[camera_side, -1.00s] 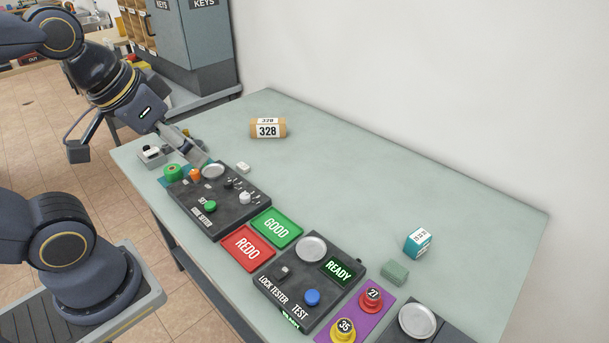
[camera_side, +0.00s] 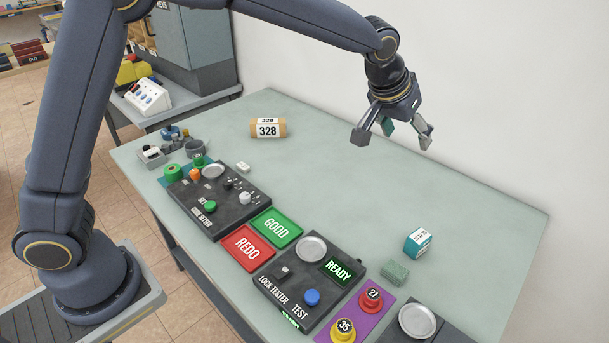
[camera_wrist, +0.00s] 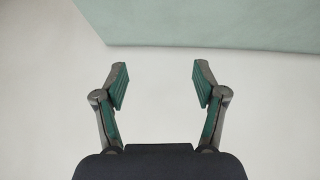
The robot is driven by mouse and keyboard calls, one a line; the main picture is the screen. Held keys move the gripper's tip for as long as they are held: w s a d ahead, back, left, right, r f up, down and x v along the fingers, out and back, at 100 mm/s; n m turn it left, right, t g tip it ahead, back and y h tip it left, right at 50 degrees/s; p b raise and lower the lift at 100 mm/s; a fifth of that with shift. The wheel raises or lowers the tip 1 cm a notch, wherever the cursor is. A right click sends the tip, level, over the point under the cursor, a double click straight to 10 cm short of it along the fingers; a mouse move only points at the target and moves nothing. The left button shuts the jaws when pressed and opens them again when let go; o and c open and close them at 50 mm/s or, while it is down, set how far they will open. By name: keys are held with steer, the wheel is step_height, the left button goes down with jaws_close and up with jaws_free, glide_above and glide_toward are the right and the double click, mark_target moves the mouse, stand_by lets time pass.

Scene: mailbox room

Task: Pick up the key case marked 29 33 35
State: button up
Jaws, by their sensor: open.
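No marking reading 29 33 35 is legible in either view. A small teal box (camera_side: 417,243) with a white label stands on the right of the table; its print is too small to read surely. A brown cylinder (camera_side: 267,128) with a white 328 label lies at the back of the table. My gripper (camera_side: 393,136) is open and empty, high above the far side of the table near the wall. In the wrist view my gripper (camera_wrist: 159,75) has its fingers wide apart, with only wall and a bare strip of table beyond them.
A dark setter panel (camera_side: 228,219), a green GOOD pad (camera_side: 275,229), a red REDO pad (camera_side: 247,247) and the lock tester (camera_side: 296,296) line the front. A grey-green block (camera_side: 395,273) sits near the teal box. Mid-table is clear.

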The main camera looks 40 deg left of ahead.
steer(key=m+g, duration=0.2)
glide_toward(420, 236)
steer(key=x, duration=0.4)
steer(key=shift+s+d+f, duration=0.25)
steer(key=shift+d+f, duration=0.05)
steer(key=shift+f, duration=0.1)
steer(key=shift+w+a+x, duration=0.15)
steer(key=shift+x, duration=1.4)
steer(key=shift+w+a+x, duration=0.15)
steer(key=shift+x, duration=1.4)
steer(key=shift+r, duration=0.1)
steer(key=shift+c, duration=0.3)
steer(key=c, duration=1.2)
steer(key=shift+c, duration=0.2)
steer(key=shift+r, duration=0.2)
